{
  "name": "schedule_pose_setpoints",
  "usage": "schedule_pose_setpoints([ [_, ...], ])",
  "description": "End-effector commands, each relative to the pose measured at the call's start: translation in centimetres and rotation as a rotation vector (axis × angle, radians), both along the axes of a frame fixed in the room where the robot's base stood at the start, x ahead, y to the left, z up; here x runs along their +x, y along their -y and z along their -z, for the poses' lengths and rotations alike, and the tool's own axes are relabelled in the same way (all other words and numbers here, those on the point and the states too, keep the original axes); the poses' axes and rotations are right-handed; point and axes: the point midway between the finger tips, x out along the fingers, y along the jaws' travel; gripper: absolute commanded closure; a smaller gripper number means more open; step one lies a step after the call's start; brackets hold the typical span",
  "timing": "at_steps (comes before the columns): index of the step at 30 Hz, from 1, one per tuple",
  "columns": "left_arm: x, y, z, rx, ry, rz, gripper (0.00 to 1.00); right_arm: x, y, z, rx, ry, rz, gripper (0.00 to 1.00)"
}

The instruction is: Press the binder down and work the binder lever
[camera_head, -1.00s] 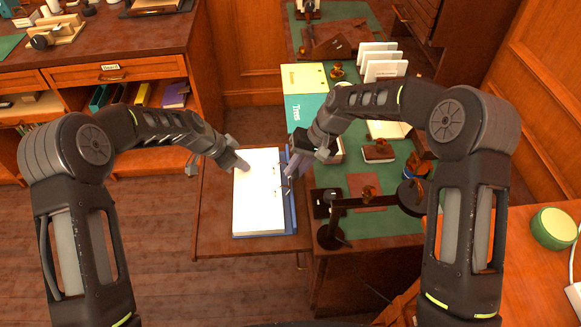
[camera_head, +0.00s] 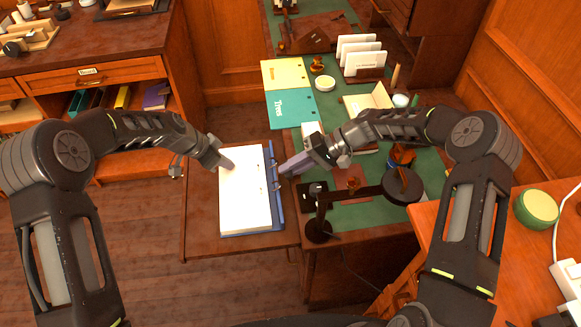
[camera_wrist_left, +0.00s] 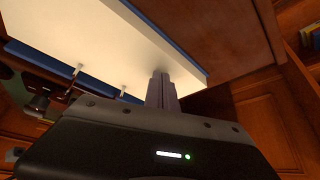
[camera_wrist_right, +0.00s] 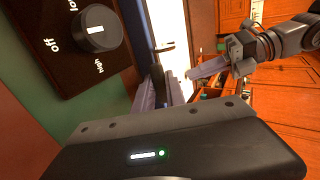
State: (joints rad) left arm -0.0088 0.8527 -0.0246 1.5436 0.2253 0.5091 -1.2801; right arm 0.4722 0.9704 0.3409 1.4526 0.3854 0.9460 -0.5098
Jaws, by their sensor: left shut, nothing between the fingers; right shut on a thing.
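The binder (camera_head: 250,233) lies open on the pull-out board, with a thick stack of white pages (camera_head: 245,200) and a blue edge and metal fittings on its right side. It also shows in the left wrist view (camera_wrist_left: 125,40). My left gripper (camera_head: 230,166) is shut and empty, its fingertips down against the pages near the upper left; the left wrist view shows them at the paper (camera_wrist_left: 162,80). My right gripper (camera_head: 285,171) is shut at the binder's right edge on a small dark part, apparently the binder lever (camera_wrist_right: 157,74), mostly hidden by the fingers.
The wooden pull-out board (camera_head: 200,215) has free room left of the binder. To the right, a black lamp (camera_head: 318,228) and a dial box (camera_wrist_right: 60,45) stand close to my right gripper. The green desk top (camera_head: 360,215) holds folders (camera_head: 290,105) and card holders (camera_head: 362,60).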

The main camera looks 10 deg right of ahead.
Motion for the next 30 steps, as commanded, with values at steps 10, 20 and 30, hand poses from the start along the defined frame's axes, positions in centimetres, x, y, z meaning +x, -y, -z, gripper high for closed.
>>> schedule_pose_setpoints([
  [10, -0.63, -0.19, 1.02, 0.005, -0.019, 0.002, 1.0, -0.18, -0.15, 0.18, 0.0, -0.003, -0.005, 0.75],
  [20, -0.64, -0.19, 1.01, 0.005, -0.019, 0.002, 1.0, -0.04, -0.04, 0.14, -0.002, -0.001, -0.002, 0.62],
  [30, -0.66, -0.19, 1.0, 0.005, -0.019, 0.003, 1.0, 0.01, -0.47, -0.43, -0.086, 0.002, -0.006, 0.62],
])
